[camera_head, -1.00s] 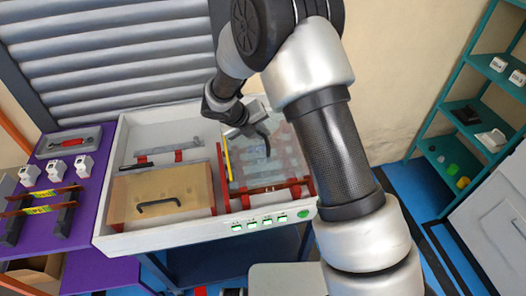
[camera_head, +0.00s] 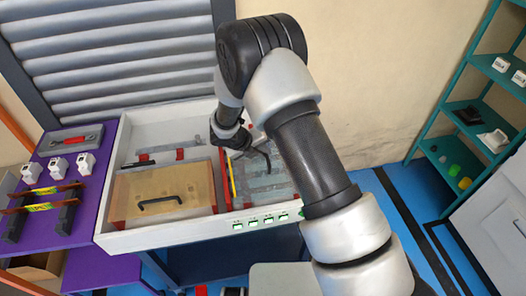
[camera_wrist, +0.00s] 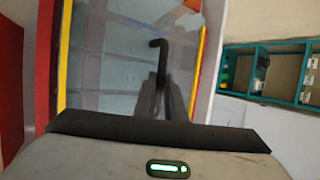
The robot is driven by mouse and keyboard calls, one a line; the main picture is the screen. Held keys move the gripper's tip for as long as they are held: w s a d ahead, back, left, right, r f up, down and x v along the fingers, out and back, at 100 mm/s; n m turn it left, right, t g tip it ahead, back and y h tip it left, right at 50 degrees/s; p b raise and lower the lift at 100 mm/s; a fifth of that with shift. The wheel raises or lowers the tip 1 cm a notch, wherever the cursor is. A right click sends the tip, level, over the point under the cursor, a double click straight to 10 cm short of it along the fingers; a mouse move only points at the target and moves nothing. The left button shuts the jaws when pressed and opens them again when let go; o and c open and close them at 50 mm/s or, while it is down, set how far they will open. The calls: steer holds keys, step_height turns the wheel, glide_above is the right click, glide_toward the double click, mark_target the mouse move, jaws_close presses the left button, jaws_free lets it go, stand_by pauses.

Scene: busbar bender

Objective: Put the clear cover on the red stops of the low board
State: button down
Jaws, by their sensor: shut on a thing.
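The clear cover (camera_head: 262,183) is a see-through panel with a black bar handle, in the right compartment area of the white cabinet in the head view. My gripper (camera_head: 254,148) is shut on its handle. In the wrist view my gripper (camera_wrist: 165,95) is on the dark handle (camera_wrist: 158,46), and the cover (camera_wrist: 108,75) spreads below it. A red stop (camera_head: 223,185) runs beside the cover's left edge; red also shows along its right side in the wrist view (camera_wrist: 196,75). My arm hides the cover's right part. I cannot tell whether the cover touches the stops.
A tan cover (camera_head: 165,190) with a black handle lies in the left compartment. A yellow strip (camera_head: 231,175) stands between the compartments. A purple bench (camera_head: 85,215) with bars and white devices is at the left. A teal shelf (camera_head: 455,150) stands at the right.

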steer(key=shift+f, duration=0.3)
steer(key=c, duration=1.8)
jaws_free()
steer(key=v, duration=1.3)
steer(key=s+d+r+m+g, duration=0.1)
steer(key=s+d+r+m, duration=0.1)
steer(key=d+r+m, duration=0.8)
steer(key=s+d+r+m+y, duration=0.2)
steer(key=s+d+r+m, duration=0.6)
steer(key=s+r+m, duration=0.75)
steer(key=shift+s+d+m+t+y, duration=0.15)
steer(key=shift+s+m+y, duration=0.35)
steer(key=shift+s+m, duration=1.35)
steer(key=shift+s+m+t+y, duration=0.25)
steer(key=shift+s+m+y, duration=0.45)
steer(key=shift+m, duration=2.1)
steer(key=shift+s+d+m+t+y, duration=0.1)
steer(key=shift+s+m+t+y, duration=0.15)
steer(key=shift+s+m, duration=1.65)
